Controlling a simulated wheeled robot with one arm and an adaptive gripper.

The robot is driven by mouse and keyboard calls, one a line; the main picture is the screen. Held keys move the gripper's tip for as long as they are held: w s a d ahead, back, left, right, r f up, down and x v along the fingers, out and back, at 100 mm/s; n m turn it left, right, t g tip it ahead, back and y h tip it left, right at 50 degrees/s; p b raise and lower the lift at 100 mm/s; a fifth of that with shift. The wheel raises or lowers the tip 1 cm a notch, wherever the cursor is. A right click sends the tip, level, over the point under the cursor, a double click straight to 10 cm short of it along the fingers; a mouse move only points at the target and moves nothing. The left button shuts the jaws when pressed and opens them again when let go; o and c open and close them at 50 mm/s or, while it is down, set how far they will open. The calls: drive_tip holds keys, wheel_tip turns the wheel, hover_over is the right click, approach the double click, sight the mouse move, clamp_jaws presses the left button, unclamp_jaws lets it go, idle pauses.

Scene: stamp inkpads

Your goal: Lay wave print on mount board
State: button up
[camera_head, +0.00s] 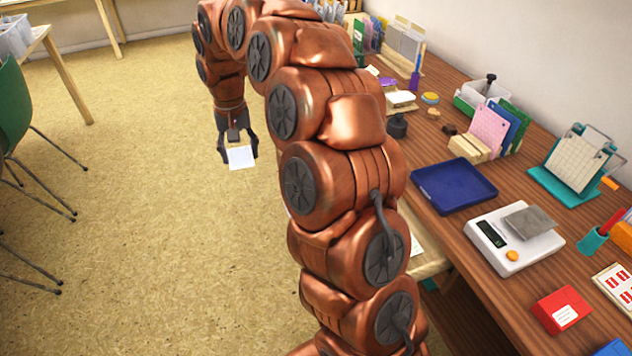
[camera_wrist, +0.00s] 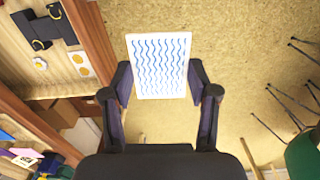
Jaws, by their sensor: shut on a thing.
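My gripper (camera_head: 239,155) is shut on the wave print (camera_head: 242,158), a white card, and holds it out over the open floor, left of the desk. In the wrist view the wave print (camera_wrist: 158,66) shows rows of blue wavy lines and sits between the two fingertips of my gripper (camera_wrist: 158,85). I cannot pick out the mount board with certainty in either view.
The wooden desk (camera_head: 455,235) runs along the right with a blue tray (camera_head: 453,185), a white scale (camera_head: 515,237), a teal calendar stand (camera_head: 577,165) and a red box (camera_head: 561,310). A green chair (camera_head: 12,105) stands at the left. The floor (camera_head: 150,200) between is clear.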

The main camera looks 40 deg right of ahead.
drive_tip(key=s+d+f+m+p, duration=0.1)
drive_tip(key=s+d+m, duration=0.3)
drive_tip(key=d+m, duration=0.55)
drive_tip(key=s+d+f+m+p, duration=0.2)
drive_tip(key=s+d+m, duration=0.2)
drive_tip(key=d+m, duration=0.5)
drive_tip(key=shift+n, duration=0.65)
drive_tip(key=shift+d+f, duration=0.2)
drive_tip(key=shift+f, duration=1.35)
drive_tip(key=shift+d+f, duration=0.25)
drive_tip(key=shift+f, duration=1.3)
drive_tip(key=shift+d+f, duration=0.2)
drive_tip(key=shift+f, duration=1.35)
drive_tip(key=shift+f, duration=0.2)
drive_tip(key=o, duration=0.7)
drive_tip(key=shift+o, duration=0.2)
wheel_tip(320, 180, up, 12)
drive_tip(key=shift+r, duration=0.25)
